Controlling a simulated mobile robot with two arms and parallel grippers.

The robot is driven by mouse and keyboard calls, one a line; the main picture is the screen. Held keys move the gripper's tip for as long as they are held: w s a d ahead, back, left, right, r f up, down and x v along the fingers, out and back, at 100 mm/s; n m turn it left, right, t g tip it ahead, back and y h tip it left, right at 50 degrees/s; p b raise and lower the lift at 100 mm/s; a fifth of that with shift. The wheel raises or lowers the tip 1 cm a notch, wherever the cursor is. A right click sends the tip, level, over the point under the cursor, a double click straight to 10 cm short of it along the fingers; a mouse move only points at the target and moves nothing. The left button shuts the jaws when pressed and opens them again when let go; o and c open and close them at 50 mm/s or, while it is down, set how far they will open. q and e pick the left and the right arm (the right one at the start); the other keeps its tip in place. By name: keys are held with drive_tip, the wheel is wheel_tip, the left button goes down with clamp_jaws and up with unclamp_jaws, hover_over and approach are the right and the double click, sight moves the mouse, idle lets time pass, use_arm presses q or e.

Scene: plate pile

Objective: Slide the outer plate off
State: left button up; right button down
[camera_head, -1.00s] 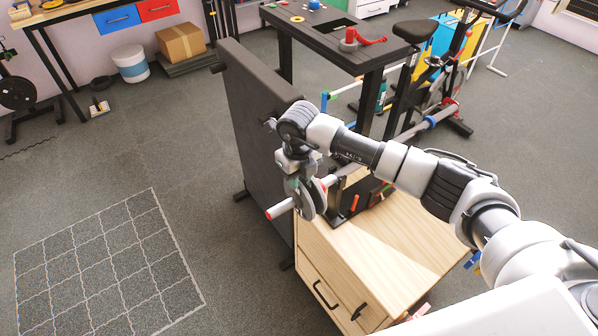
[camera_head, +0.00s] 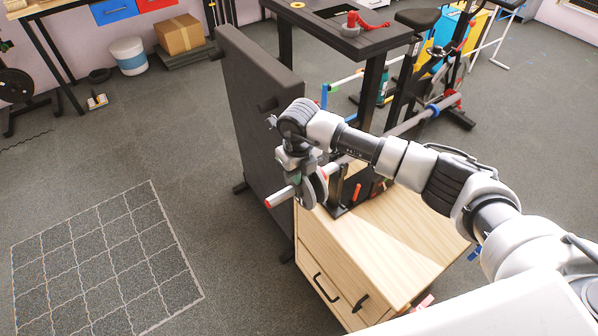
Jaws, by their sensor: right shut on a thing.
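A pale bar with a red tip (camera_head: 268,203) sticks out to the left, above a wooden cabinet (camera_head: 385,245). A grey plate (camera_head: 320,190) hangs upright around the bar, well in from the tip. My right gripper (camera_head: 306,186) reaches down onto the plate from above and is shut on it. The fingers and wrist hide part of the plate, so I cannot tell how many plates sit together there. My left gripper is not in view.
A dark upright panel (camera_head: 258,130) stands close behind the bar's end. A black stand (camera_head: 340,190) rises from the cabinet top beside the plate. A dark table (camera_head: 345,40) is behind. Open floor with a grid mat (camera_head: 105,260) lies to the left.

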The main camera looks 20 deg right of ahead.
idle(0.4)
drive_tip(key=shift+w+r, duration=0.1)
drive_tip(key=shift+r, duration=0.05)
drive_tip(key=shift+s+a, duration=0.35)
drive_tip(key=shift+a, duration=0.6)
drive_tip(key=shift+s+a, duration=0.4)
drive_tip(key=shift+a, duration=0.6)
drive_tip(key=shift+s+a, duration=0.35)
drive_tip(key=shift+a, duration=0.6)
drive_tip(key=s+a, duration=0.2)
drive_tip(key=a, duration=0.5)
drive_tip(key=shift+s+a, duration=0.3)
drive_tip(key=shift+a, duration=0.05)
